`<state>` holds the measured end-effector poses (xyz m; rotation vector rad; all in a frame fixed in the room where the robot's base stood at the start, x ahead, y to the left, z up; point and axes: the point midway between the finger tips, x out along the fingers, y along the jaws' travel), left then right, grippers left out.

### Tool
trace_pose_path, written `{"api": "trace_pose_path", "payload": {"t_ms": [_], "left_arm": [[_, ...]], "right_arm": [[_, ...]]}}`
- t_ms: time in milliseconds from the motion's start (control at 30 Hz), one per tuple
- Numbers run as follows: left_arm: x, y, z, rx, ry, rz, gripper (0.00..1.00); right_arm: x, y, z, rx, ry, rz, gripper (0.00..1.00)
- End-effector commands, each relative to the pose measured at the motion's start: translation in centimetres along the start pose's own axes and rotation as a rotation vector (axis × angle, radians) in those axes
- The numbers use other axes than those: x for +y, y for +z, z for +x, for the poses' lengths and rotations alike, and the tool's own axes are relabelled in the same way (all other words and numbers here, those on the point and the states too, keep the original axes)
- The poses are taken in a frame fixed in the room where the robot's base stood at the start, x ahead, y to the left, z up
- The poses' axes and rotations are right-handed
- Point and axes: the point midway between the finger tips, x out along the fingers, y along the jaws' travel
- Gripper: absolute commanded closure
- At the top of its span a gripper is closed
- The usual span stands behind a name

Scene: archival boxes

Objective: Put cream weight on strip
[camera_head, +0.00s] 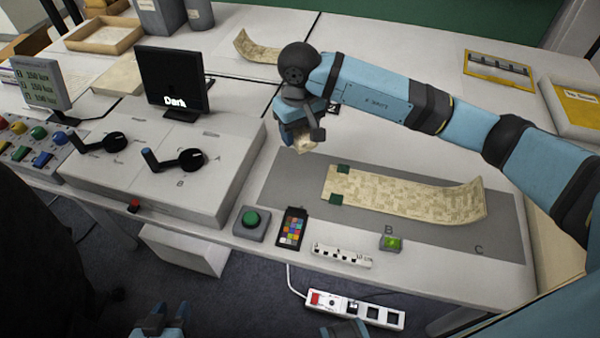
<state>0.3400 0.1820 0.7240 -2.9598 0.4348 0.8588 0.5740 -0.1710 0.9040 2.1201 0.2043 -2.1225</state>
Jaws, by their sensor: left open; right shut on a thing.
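The strip (400,196) is a long cream patterned sheet on a grey mat (445,246). Its left end lies flat under two small dark green blocks (336,198), and its right end curls up. My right gripper (304,143) is shut on a small cream block (304,147), seemingly the cream weight, mostly hidden by the fingers. It is above the mat's upper left part, up and left of the strip's left end. My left gripper (166,319) is open and empty, low at the bottom edge, in front of the table.
A console with levers (170,175) and a black screen (172,78) stands left of the mat. A green button (251,220), a colour chart (292,227), a white scale bar (341,256) and a small green-lit device (390,243) line the front edge. Another curled strip (256,47) lies behind.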

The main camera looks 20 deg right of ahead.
Motion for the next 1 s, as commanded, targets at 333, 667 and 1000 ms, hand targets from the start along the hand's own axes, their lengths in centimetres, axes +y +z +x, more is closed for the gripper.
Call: {"api": "trace_pose_path", "payload": {"t_ms": [333, 667, 1000], "left_arm": [[0.0, 0.5, 0.3, 0.001, 0.0, 0.004, 0.57], [0.0, 0.6, 0.3, 0.001, 0.0, 0.007, 0.57], [0.0, 0.6, 0.3, 0.002, 0.0, 0.009, 0.57]], "right_arm": [[-0.1, 0.0, 8.1, 0.0, -0.001, 0.001, 0.84], [-0.1, 0.1, 10.9, -0.001, -0.001, 0.001, 0.84], [0.0, -0.1, 13.5, 0.003, 0.0, 0.001, 0.84]]}}
